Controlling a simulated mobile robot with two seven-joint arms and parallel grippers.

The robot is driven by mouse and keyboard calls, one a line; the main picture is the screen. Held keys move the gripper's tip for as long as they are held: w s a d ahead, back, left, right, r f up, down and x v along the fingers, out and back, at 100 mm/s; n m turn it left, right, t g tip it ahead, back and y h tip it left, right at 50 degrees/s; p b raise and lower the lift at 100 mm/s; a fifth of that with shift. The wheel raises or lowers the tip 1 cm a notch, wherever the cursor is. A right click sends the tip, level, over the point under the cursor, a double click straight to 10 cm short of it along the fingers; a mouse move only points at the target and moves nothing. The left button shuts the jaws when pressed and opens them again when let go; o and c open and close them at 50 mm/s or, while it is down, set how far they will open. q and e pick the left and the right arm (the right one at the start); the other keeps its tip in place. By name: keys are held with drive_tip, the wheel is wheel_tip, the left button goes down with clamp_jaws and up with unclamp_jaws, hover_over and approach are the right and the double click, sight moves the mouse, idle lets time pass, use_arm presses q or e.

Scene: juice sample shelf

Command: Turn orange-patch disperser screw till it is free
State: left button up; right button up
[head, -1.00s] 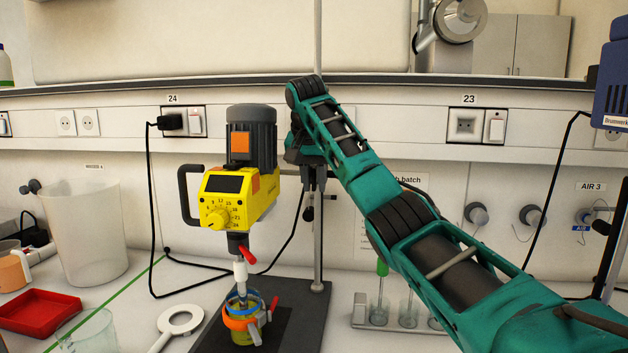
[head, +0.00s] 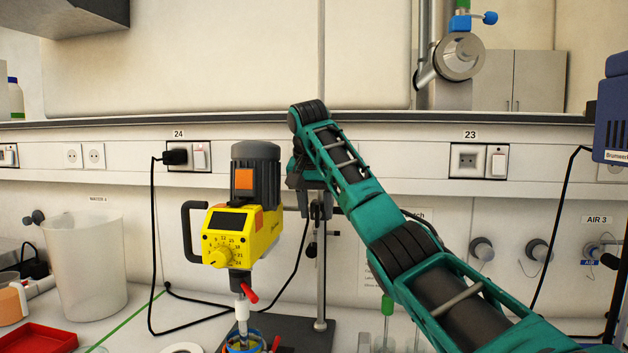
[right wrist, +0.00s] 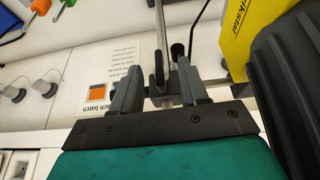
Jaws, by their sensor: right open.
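The yellow disperser (head: 232,236) has a dark grey motor with an orange patch (head: 243,179). It is held on an upright steel stand rod (head: 321,280). My right gripper (head: 316,208) is beside the rod, to the right of the motor, pointing down. In the right wrist view my right gripper (right wrist: 158,95) is open, with its two grey fingers on either side of the clamp area. A black, bar-like part (right wrist: 157,65), possibly the screw's handle, shows between them; I cannot tell whether they touch it. My left gripper is not in view.
A pot with a blue rim (head: 243,346) is under the disperser shaft. A clear beaker (head: 88,265) and a red tray (head: 38,340) are on the left. Black cables (head: 152,250) hang behind the disperser. A green-handled tool (head: 387,305) is at front right.

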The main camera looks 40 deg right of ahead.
drive_tip(key=v, duration=1)
idle(0.8)
